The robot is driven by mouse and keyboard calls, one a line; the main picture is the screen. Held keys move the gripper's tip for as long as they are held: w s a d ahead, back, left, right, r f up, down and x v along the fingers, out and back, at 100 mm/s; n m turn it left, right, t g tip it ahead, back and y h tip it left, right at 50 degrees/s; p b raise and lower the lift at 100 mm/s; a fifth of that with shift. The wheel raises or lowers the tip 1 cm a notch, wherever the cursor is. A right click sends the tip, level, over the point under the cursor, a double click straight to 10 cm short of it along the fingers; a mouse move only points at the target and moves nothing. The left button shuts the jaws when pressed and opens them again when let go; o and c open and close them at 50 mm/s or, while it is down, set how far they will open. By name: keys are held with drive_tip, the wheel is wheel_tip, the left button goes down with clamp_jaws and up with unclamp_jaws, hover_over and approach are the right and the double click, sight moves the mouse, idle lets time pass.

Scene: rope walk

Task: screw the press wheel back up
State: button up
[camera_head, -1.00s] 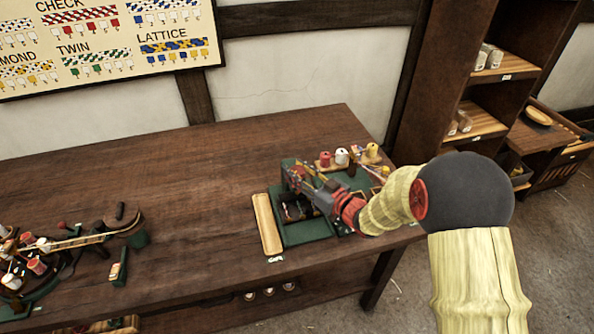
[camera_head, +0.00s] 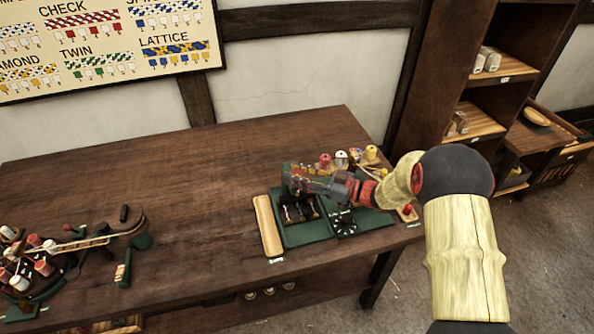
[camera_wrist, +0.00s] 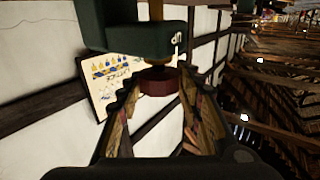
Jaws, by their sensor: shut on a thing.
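The press wheel (camera_wrist: 157,82) is a dark red round knob on a brassy shaft, below a dark green block (camera_wrist: 135,30) with an "up" mark in the wrist view. My gripper (camera_wrist: 158,92) has a finger on each side of the wheel and is shut on it. In the head view my gripper (camera_head: 303,184) is over the green press base (camera_head: 298,234) at the right part of the bench. The gripper and wrist hide the wheel there.
A long wooden tray (camera_head: 267,226) lies left of the press base, and a dark dial plate (camera_head: 345,224) lies right of it. Coloured spools (camera_head: 341,158) stand behind. A braiding rig (camera_head: 45,262) occupies the bench's left end. The middle of the bench (camera_head: 170,200) is clear.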

drive_tip(key=shift+w+n+g+y+p, duration=0.1)
drive_tip(key=shift+n+g+y+p, duration=0.5)
drive_tip(key=shift+n+g, duration=1)
drive_tip(key=shift+g, duration=0.7)
drive_tip(key=o, duration=1.2)
drive_tip(key=shift+c, duration=0.2)
drive_tip(key=shift+d, duration=0.1)
drive_tip(key=s+d, duration=0.1)
drive_tip(key=d, duration=1)
drive_tip(key=shift+s+d, duration=0.15)
drive_tip(key=shift+d, duration=0.25)
